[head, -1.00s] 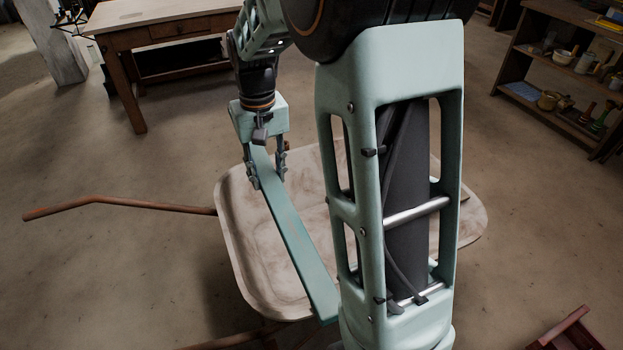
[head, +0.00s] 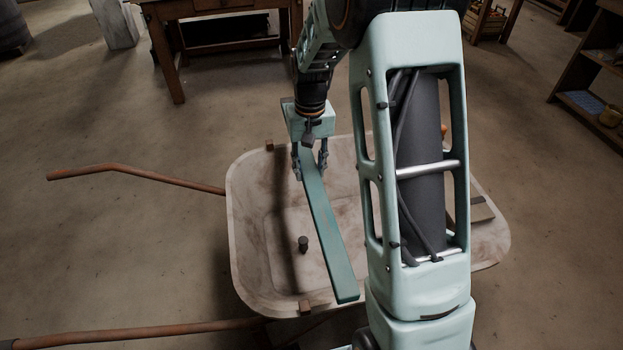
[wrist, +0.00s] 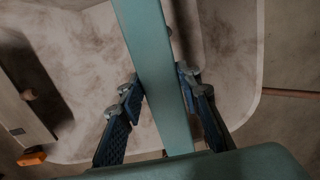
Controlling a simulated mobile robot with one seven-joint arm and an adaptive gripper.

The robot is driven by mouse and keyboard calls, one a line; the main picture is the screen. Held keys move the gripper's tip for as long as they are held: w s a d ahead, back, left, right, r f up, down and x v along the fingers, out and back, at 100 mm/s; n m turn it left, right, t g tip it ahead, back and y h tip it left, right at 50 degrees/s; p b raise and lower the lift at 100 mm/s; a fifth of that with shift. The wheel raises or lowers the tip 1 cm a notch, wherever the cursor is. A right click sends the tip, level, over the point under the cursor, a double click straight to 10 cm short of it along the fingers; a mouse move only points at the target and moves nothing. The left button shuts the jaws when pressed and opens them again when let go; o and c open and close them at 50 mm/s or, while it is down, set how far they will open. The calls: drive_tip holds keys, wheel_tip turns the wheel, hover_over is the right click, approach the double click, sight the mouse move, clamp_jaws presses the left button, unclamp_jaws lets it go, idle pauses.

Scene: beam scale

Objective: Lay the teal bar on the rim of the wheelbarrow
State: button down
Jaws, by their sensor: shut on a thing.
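The wheelbarrow (head: 245,270) has a wide, pale, stained tray with a rounded rim. My gripper (head: 310,175) is over the far part of the tray, pointing down, shut on the teal bar (head: 330,238). The bar is long and flat and reaches from the fingers toward the near rim. Its near end overlaps that rim in the head view; I cannot tell whether they touch. In the wrist view the bar (wrist: 158,75) runs between both fingers, with the tray (wrist: 225,60) behind it. My arm hides much of the tray's right side.
A dark peg (head: 303,243) stands in the tray area. A board (head: 481,210) lies at the right. Rusty handles (head: 140,172) stick out left. A wooden table (head: 170,50) stands behind.

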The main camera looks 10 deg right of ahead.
wheel_tip(320, 180, down, 6)
drive_tip(key=w, duration=0.1)
drive_tip(key=shift+w+d, duration=0.15)
drive_tip(key=shift+w, duration=0.2)
wheel_tip(320, 180, down, 8)
drive_tip(key=b, duration=0.4)
drive_tip(key=shift+b, duration=0.4)
drive_tip(key=shift+f+b, duration=0.35)
drive_tip(key=shift+f, duration=0.3)
idle(0.5)
drive_tip(key=c, duration=1.3)
unclamp_jaws()
drive_tip(key=shift+s, duration=0.1)
drive_tip(key=shift+r, duration=0.1)
